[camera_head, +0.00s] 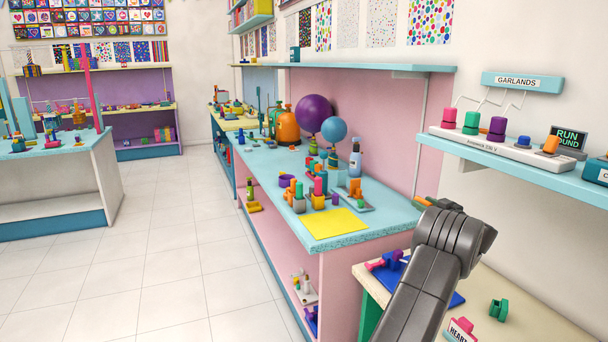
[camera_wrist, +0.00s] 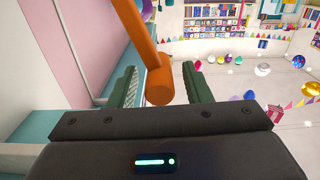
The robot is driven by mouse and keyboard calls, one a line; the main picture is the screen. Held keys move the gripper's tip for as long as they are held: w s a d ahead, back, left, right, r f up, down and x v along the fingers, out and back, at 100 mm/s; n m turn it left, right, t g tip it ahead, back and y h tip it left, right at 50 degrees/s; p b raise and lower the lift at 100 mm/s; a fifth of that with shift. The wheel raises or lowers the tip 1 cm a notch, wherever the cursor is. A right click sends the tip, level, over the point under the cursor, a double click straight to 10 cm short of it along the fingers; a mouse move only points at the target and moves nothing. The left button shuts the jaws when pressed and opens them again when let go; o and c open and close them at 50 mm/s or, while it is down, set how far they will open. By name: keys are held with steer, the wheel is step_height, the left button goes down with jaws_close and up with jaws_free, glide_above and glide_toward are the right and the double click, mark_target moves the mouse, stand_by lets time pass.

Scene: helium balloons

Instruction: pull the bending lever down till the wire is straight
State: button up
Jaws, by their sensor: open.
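An orange lever (camera_wrist: 131,25) runs down from the top of the wrist view and ends in a thick orange knob (camera_wrist: 160,88). I take it for the bending lever. My gripper (camera_wrist: 159,78) is open, with one dark green finger on each side of the knob. I cannot make out the wire in either view.
A blue-topped counter (camera_head: 272,190) with balloons and bottles stands to the left. A wall shelf (camera_head: 570,178) is close on the right. The floor at left is clear.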

steer(key=shift+c, duration=0.4)
jaws_close()
steer(key=shift+s+a+f+b, duration=0.1)
steer(key=shift+a+f+b, duration=0.25)
steer(key=shift+b, duration=0.35)
steer(key=shift+s+a+f+n+b, duration=0.25)
steer(key=shift+a+n+b, duration=0.25)
steer(key=shift+b, duration=0.35)
steer(key=shift+s+a+f+n+b, duration=0.25)
steer(key=shift+a+b, duration=0.3)
steer(key=shift+b, duration=0.3)
steer(key=shift+s+a+f+n+b, duration=0.25)
steer(key=shift+a+n+b, duration=0.25)
steer(key=shift+b, duration=0.35)
